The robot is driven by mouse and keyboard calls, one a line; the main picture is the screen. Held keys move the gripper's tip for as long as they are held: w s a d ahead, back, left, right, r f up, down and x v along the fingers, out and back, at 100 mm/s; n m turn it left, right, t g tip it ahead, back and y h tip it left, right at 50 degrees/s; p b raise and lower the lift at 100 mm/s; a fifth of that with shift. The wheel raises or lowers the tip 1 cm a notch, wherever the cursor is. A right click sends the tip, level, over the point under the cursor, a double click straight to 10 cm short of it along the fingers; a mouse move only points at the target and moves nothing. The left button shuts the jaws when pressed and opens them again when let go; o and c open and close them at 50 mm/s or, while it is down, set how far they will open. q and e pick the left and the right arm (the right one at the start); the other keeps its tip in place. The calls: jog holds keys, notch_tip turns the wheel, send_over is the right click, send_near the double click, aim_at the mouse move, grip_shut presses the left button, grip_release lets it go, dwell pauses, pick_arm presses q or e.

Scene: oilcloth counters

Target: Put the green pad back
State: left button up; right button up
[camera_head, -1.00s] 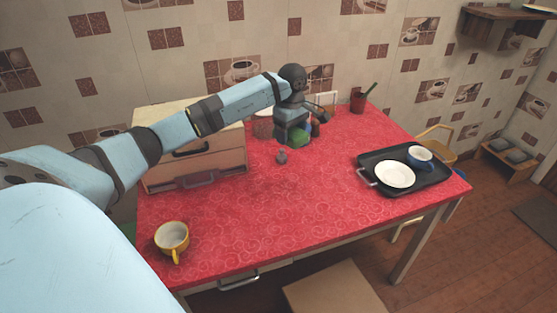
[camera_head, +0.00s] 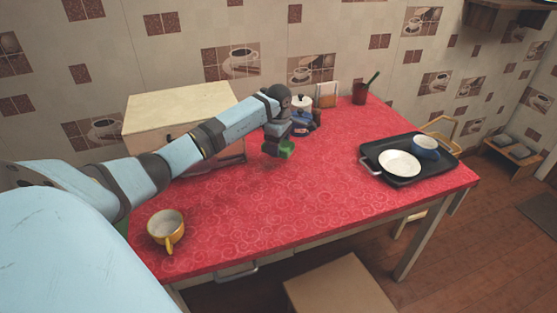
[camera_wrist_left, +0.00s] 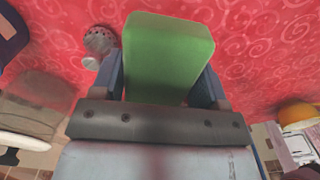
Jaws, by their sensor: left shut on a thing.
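The green pad (camera_head: 287,149) is in my left gripper (camera_head: 279,143), above the back middle of the red table. In the left wrist view the green pad (camera_wrist_left: 168,58) sits between the two blue fingers of the left gripper (camera_wrist_left: 165,85), which is shut on it. The pad's far end reaches past the fingertips over the red cloth. A small grey knobbed thing (camera_wrist_left: 100,42) is on the cloth beside the pad in that view; my gripper seems to hide it in the head view. My right gripper is not in view.
A wooden drawer box (camera_head: 175,108) stands behind my left arm. A white-lidded jar (camera_head: 301,102), a rack (camera_head: 327,94) and a red cup (camera_head: 359,95) stand at the back. A black tray (camera_head: 412,178) is right, a yellow mug (camera_head: 165,229) front left. The table's middle is clear.

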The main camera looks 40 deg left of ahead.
aim_at(279, 165)
pick_arm(q)
jog(key=shift+f, duration=0.75)
jog(key=shift+f+b, duration=0.3)
jog(key=shift+f, duration=1.75)
jog(key=shift+f, duration=0.1)
jog(key=o, duration=0.6)
